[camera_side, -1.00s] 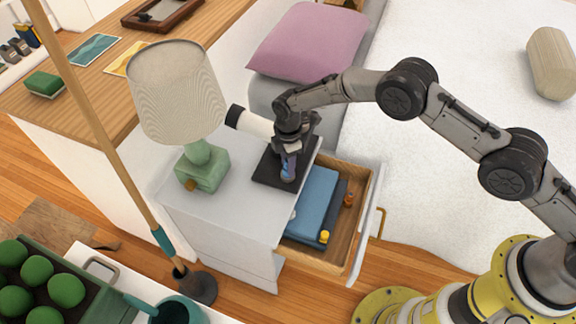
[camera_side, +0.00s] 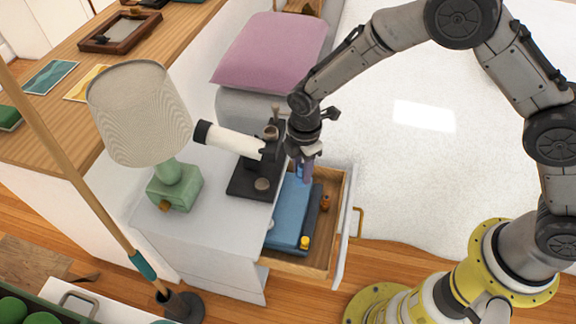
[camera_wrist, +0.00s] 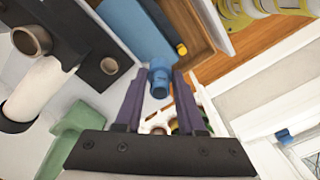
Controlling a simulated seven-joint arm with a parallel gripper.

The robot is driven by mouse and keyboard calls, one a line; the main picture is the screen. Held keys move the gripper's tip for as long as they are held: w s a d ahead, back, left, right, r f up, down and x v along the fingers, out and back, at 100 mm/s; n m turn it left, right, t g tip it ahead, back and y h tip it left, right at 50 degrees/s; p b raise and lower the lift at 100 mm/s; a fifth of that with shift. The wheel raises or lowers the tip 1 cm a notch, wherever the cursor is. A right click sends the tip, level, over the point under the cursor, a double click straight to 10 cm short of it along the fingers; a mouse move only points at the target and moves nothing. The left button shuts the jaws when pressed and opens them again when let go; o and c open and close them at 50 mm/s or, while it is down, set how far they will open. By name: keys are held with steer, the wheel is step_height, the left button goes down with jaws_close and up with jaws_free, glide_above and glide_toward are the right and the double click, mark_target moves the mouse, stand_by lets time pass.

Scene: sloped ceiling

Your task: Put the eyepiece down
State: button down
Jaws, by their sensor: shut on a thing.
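A small blue cylindrical eyepiece (camera_wrist: 159,79) is between the purple fingers of my gripper (camera_wrist: 160,92) in the wrist view. In the side view my gripper (camera_side: 306,172) points down above the open drawer (camera_side: 324,228), and the eyepiece is only a small blue patch at its fingertips. My gripper is shut on it. A microscope-like instrument with a white tube (camera_side: 232,142) and black base (camera_side: 246,184) stands on the nightstand, just left of my gripper. Whether the eyepiece touches anything below cannot be told.
The drawer holds a blue box or book (camera_side: 288,214), a dark flat thing (camera_side: 311,213), a yellow-capped thing (camera_side: 304,242) and an orange bottle (camera_side: 325,203). A lamp (camera_side: 140,112) stands on the nightstand (camera_side: 205,222), whose front top is clear. A pole (camera_side: 85,185) stands left.

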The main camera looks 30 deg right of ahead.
steer(key=shift+s+d+r, duration=0.2)
steer(key=shift+s, duration=0.15)
steer(key=shift+w+a+m, duration=0.15)
steer(key=shift+w+m, duration=0.15)
steer(key=shift+m, duration=0.3)
steer(key=f+m, duration=0.1)
steer(key=w+f+m, duration=0.1)
steer(key=shift+a+f+m, duration=0.2)
steer(key=shift+f+m, duration=0.1)
steer(key=shift+m, duration=0.1)
steer(key=shift+s+d+f+m, duration=0.75)
steer(key=shift+s+f+m, duration=0.25)
steer(key=shift+f, duration=3.1)
steer(key=shift+s+d+f+m, duration=0.8)
steer(key=shift+s+f, duration=0.35)
steer(key=shift+f, duration=3)
steer(key=shift+s+d+f+m, duration=0.7)
steer(key=shift+s+f+m, duration=0.3)
steer(key=shift+f, duration=3.1)
steer(key=shift+f, duration=0.1)
